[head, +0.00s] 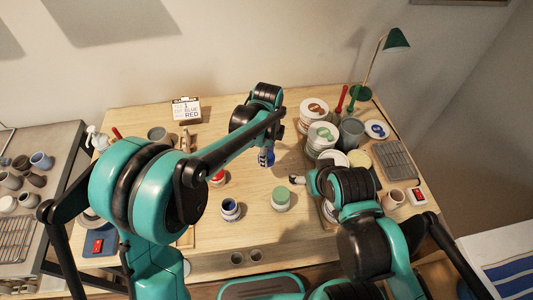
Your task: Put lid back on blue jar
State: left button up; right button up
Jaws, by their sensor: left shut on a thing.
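The blue jar (230,212) stands on the wooden table in front of me, its top open and dark blue inside. My left gripper (266,150) points down above the table, behind and to the right of the blue jar. It is shut on a small blue thing, the blue lid (266,160), held apart from the jar. The fingers partly hide the lid.
A green-lidded jar (281,197) stands right of the blue jar, and a red-lidded jar (217,178) behind it, partly hidden by my left arm. Stacked tubs (322,135), a wire rack (393,160) and a green lamp (396,40) are on the right. A sign (186,109) stands at the back.

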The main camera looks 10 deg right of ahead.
aim_at(230, 209)
jog(key=k, duration=1)
